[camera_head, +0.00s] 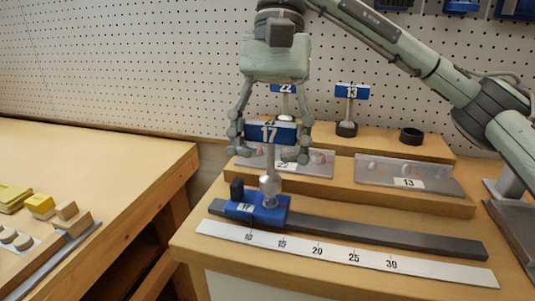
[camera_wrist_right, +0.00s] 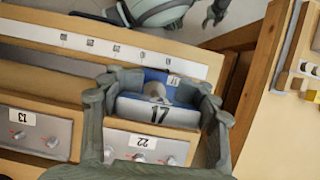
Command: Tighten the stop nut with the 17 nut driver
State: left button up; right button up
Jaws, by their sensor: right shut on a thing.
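My right gripper (camera_head: 270,140) is shut on the 17 nut driver (camera_head: 270,133), holding it by its blue handle marked 17. The driver is upright, with its metal socket end down at the blue stop block (camera_head: 243,208) marked 17. The stop nut is hidden under the socket, so I cannot tell how far it is seated. The stop block sits on the dark rail (camera_head: 380,236), near the 10 mark. In the right wrist view, the handle (camera_wrist_right: 157,112) lies between the fingers. Part of what looks like my left gripper (camera_wrist_right: 214,14) shows at that view's top edge; its jaws are unclear.
A white scale strip (camera_head: 345,262) runs in front of the rail. Behind stand the 22 driver (camera_head: 284,88), the 13 driver (camera_head: 351,92), a black ring (camera_head: 411,135) and panels marked 22 and 13 (camera_head: 410,175). A side table (camera_head: 100,155) with yellow and wooden blocks is at left.

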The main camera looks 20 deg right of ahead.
jog(key=shift+f+b, duration=1.1)
jog(key=shift+f, duration=0.2)
dwell(0.5)
dwell(0.4)
jog(key=shift+m, duration=0.3)
jog(key=shift+w+a+m+t+y+b, duration=0.15)
jog(key=shift+m+t+y+b, duration=0.3)
jog(key=shift+m, duration=0.65)
